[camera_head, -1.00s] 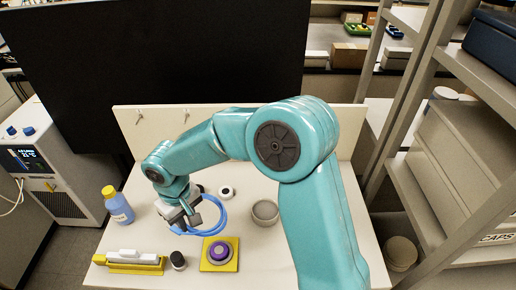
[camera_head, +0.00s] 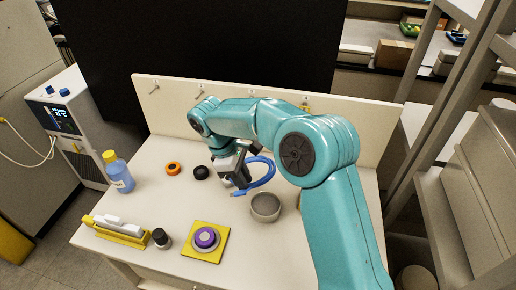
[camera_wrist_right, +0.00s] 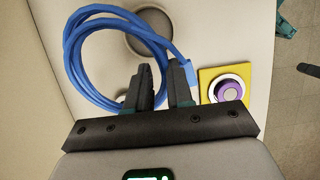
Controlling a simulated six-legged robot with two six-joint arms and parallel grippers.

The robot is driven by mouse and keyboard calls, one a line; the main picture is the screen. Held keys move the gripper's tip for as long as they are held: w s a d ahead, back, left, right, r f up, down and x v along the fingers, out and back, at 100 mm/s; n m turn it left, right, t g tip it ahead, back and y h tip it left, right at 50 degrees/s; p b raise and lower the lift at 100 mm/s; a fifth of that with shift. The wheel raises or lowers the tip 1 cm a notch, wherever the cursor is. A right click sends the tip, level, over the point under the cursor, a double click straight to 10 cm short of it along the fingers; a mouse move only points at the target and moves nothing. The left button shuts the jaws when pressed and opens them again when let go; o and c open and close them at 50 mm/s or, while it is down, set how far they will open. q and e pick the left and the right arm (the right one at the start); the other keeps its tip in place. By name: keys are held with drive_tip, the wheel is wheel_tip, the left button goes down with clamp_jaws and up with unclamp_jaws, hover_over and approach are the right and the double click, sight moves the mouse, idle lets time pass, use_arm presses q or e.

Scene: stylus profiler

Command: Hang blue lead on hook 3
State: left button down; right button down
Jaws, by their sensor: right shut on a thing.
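The blue lead (camera_head: 265,177) is a coiled loop of cable beside my right gripper (camera_head: 238,183), over the work table. In the wrist view the blue lead (camera_wrist_right: 76,62) loops to the left and runs across to the gripper (camera_wrist_right: 160,80). My right gripper is shut on the lead; the exact grip point is partly hidden by the fingers. A pale back panel (camera_head: 370,128) carries a left hook (camera_head: 153,87), another hook (camera_head: 200,89) and a yellowish hook (camera_head: 306,102) further right. My arm hides part of the panel. No hook number is readable. My left gripper is not in view.
A grey bowl (camera_head: 265,207) stands just right of the gripper. A yellow plate with a purple knob (camera_head: 206,238), a dark-capped jar (camera_head: 161,238), a yellow-based holder (camera_head: 120,232), a blue bottle (camera_head: 119,176), an orange ring (camera_head: 173,168) and a black ring (camera_head: 201,172) are on the table.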

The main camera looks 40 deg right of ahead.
sight(256, 161)
drive_tip(key=w+d+n+t+h+b, duration=0.1)
drive_tip(key=d+n+h+b, duration=0.1)
drive_tip(key=n+h+b, duration=0.1)
drive_tip(key=w+d+n+t+h+b, duration=0.1)
drive_tip(key=w+d+n+h+b, duration=0.1)
drive_tip(key=n+b, duration=0.1)
drive_tip(key=w+d+f+n+t+h+b, duration=0.1)
drive_tip(key=d+n+t+h+b, duration=0.1)
drive_tip(key=n, duration=0.3)
drive_tip(key=shift+w+d+f+h+b, duration=0.1)
drive_tip(key=shift+w+d+h+b, duration=0.1)
drive_tip(key=shift+d+h+b, duration=0.5)
drive_tip(key=w+d+r+n+t+h+b, duration=0.2)
drive_tip(key=r+n+t+b, duration=0.3)
drive_tip(key=t+b, duration=0.5)
drive_tip(key=shift+w+d+r+n+t, duration=0.3)
drive_tip(key=shift+w+n+t, duration=0.3)
drive_tip(key=shift+n, duration=0.5)
drive_tip(key=x, duration=0.5)
drive_tip(key=shift+d+p, duration=0.1)
drive_tip(key=shift+p, duration=0.3)
drive_tip(key=shift+s, duration=0.1)
